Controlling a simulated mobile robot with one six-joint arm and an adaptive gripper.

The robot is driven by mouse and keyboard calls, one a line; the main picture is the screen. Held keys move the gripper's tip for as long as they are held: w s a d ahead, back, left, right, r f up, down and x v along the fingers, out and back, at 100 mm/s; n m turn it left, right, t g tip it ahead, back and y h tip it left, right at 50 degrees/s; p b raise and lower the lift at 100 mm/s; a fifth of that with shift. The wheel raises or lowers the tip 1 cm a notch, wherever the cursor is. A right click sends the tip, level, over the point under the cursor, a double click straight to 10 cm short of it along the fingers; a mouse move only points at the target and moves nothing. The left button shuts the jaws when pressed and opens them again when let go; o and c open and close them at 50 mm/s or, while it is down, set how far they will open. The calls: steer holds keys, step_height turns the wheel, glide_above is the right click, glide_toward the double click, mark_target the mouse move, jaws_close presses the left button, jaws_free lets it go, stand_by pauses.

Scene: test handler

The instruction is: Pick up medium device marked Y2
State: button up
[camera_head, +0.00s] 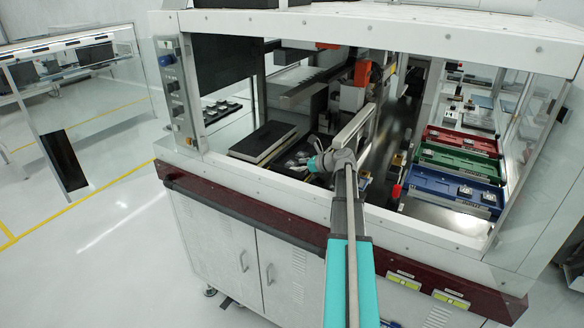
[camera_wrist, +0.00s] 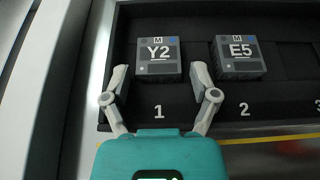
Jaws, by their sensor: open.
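The medium device marked Y2 (camera_wrist: 158,62) is a grey block with a dark label reading M and Y2. In the wrist view it sits upright in the slot numbered 1 of a black tray (camera_wrist: 190,115). My gripper (camera_wrist: 160,78) is open and empty, with one finger on each side of the block's near part. I cannot tell whether the fingers touch it. In the head view my gripper (camera_head: 318,162) reaches through the machine's front opening, and the device cannot be made out there.
A similar block marked E5 (camera_wrist: 238,58) sits in slot 2, just right of my right finger. The slots further right look empty. Red (camera_head: 460,141), green (camera_head: 458,163) and blue trays (camera_head: 455,187) lie at the right inside the machine. A black-topped block (camera_head: 263,141) stands left of my arm.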

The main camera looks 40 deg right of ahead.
steer(key=c, duration=0.9)
steer(key=shift+r, duration=0.2)
step_height(320, 180, up, 2)
steer(key=p, duration=0.2)
steer(key=shift+r+p, duration=0.15)
steer(key=shift+p, duration=0.15)
steer(key=s+a+r+p, duration=0.6)
steer(key=s+r+p, duration=0.4)
steer(key=s, duration=0.2)
steer(key=shift+s+r, duration=0.15)
steer(key=shift+s, duration=0.2)
